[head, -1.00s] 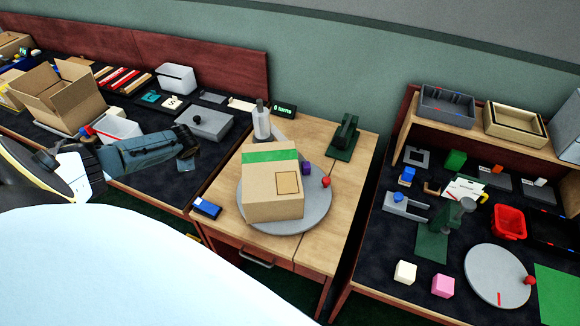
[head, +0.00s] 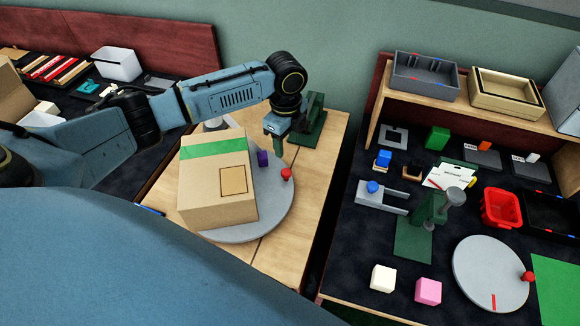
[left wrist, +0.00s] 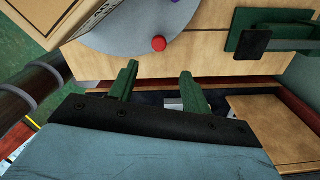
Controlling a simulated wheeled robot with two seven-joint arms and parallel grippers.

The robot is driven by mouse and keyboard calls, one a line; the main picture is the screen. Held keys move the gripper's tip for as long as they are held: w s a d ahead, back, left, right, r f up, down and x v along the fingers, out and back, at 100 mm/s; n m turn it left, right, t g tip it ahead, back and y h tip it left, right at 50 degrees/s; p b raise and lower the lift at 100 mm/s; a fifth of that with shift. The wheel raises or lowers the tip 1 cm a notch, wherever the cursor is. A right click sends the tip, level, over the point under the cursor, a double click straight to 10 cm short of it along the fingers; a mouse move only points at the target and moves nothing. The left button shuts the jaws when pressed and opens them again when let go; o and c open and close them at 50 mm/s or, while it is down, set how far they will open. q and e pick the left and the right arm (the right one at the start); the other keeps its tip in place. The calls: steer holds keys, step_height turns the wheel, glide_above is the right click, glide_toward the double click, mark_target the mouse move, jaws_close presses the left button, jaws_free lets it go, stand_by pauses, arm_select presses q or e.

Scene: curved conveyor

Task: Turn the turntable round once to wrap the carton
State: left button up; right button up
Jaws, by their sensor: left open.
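The grey turntable (head: 272,213) lies on the wooden table, with the brown carton (head: 205,204) with a green strip on it. A red knob (head: 286,174) stands at the turntable's right edge, and a purple block (head: 263,159) is beside the carton. My left gripper (head: 278,152) is open and points down near the far right of the turntable, apart from the knob. In the left wrist view, the red knob (left wrist: 158,43) appears just beyond and between the open green fingers (left wrist: 158,76). My right gripper is not in view.
A green-based device (head: 308,122) stands behind my left gripper. The right bench holds another grey disc (head: 480,268) with a red knob, a red bin (head: 500,208) and small blocks. A gap separates the wooden table from that bench.

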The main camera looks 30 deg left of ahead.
mark_target(286, 172)
arm_select(q)
steer(key=f, duration=0.3)
steer(key=shift+s+f, duration=0.3)
steer(key=shift+f, duration=0.05)
step_height(286, 172, down, 6)
steer(key=shift+w+f+b, duration=0.15)
steer(key=shift+f+b, duration=0.05)
steer(key=shift+b, duration=0.45)
steer(key=shift+f, duration=0.8)
steer(key=c, duration=0.9)
jaws_close()
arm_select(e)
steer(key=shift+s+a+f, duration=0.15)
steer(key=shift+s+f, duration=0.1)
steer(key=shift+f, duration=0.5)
